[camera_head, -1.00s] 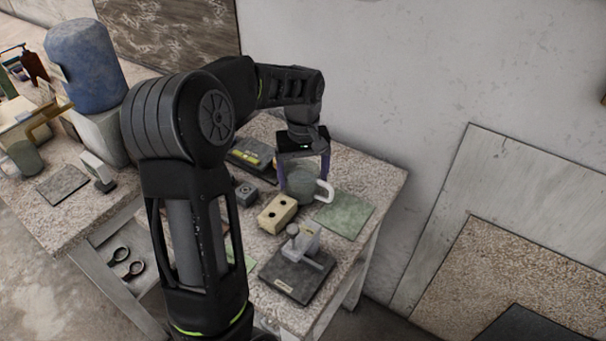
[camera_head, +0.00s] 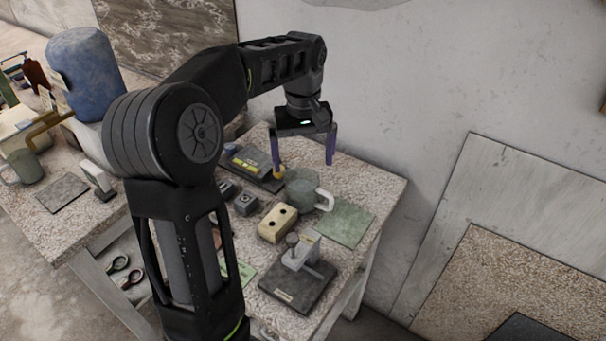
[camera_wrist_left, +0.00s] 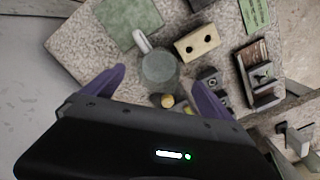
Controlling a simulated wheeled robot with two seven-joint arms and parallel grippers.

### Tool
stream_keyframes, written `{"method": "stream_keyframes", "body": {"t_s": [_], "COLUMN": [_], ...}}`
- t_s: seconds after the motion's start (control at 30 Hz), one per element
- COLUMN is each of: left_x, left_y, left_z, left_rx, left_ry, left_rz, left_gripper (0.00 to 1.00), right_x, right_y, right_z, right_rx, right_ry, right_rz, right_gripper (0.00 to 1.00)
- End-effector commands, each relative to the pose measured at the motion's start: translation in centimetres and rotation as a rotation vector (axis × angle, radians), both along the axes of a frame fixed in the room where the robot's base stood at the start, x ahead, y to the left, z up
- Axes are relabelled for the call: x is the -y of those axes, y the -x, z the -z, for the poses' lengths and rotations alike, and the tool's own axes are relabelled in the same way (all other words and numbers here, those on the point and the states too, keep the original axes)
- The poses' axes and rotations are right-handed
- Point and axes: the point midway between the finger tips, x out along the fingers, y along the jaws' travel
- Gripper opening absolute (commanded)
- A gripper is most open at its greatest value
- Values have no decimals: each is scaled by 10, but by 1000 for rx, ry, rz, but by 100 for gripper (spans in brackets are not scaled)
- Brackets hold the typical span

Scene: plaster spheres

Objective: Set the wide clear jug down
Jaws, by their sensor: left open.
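The wide clear jug (camera_head: 301,190) stands upright on the speckled worktop, its pale handle pointing right in the head view. It stands beside a green mat, and I cannot tell whether its base touches the mat's edge. The jug also shows in the left wrist view (camera_wrist_left: 160,68), its handle toward the mat. My left gripper (camera_head: 304,168) is open and empty, above and behind the jug, clear of it. Its two purple fingers also show in the left wrist view (camera_wrist_left: 163,90). My right gripper is not in view.
The green mat (camera_head: 345,222) lies right of the jug. A cream block with two holes (camera_head: 277,223) stands close in front. A small yellow ball (camera_head: 279,171) is just behind the jug. A dark-based device (camera_head: 298,283) stands nearer the front edge. Another mug (camera_head: 24,168) is far left.

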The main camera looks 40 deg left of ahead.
Motion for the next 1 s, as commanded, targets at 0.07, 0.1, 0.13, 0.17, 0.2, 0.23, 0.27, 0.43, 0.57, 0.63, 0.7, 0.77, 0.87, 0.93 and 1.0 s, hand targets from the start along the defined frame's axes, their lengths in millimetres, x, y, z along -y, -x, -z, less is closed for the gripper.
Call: {"method": "stream_keyframes", "body": {"t_s": [0.07, 0.1, 0.13, 0.17, 0.2, 0.23, 0.27, 0.43, 0.57, 0.63, 0.7, 0.77, 0.87, 0.93, 1.0], "left_x": [0, 0, 0, 0, 0, 0, 0, 0, 0, 0, 0, 0, 0, 0, 3], "left_y": [0, 0, 0, -1, 0, 0, 0, 0, 0, 0, 0, 0, 0, 0, -1], "left_z": [-16, -24, -28, -31, -35, -37, -38, -40, -40, -40, -40, -40, -40, -40, -40], "left_rx": [4, 3, 2, 3, 1, 1, 0, 0, 0, 0, 0, 0, 0, 0, 2], "left_ry": [0, 0, -1, 0, 0, 0, 0, 0, 0, 0, 0, 0, 0, 0, 0], "left_rz": [0, 0, 0, 0, 0, 0, 0, 0, 0, 0, 0, 0, 0, 1, 7], "left_gripper": [97, 97, 97, 97, 97, 97, 97, 97, 97, 97, 97, 97, 97, 94, 88], "right_x": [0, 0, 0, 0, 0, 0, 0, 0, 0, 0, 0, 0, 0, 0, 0], "right_y": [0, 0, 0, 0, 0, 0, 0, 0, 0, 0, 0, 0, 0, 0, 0], "right_z": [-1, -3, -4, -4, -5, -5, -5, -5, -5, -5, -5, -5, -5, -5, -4], "right_rx": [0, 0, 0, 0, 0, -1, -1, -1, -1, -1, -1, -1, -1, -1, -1], "right_ry": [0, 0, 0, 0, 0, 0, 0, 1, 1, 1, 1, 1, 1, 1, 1], "right_rz": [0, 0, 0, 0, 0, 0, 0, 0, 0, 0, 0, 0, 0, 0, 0], "right_gripper": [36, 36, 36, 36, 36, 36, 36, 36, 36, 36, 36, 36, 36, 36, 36]}}
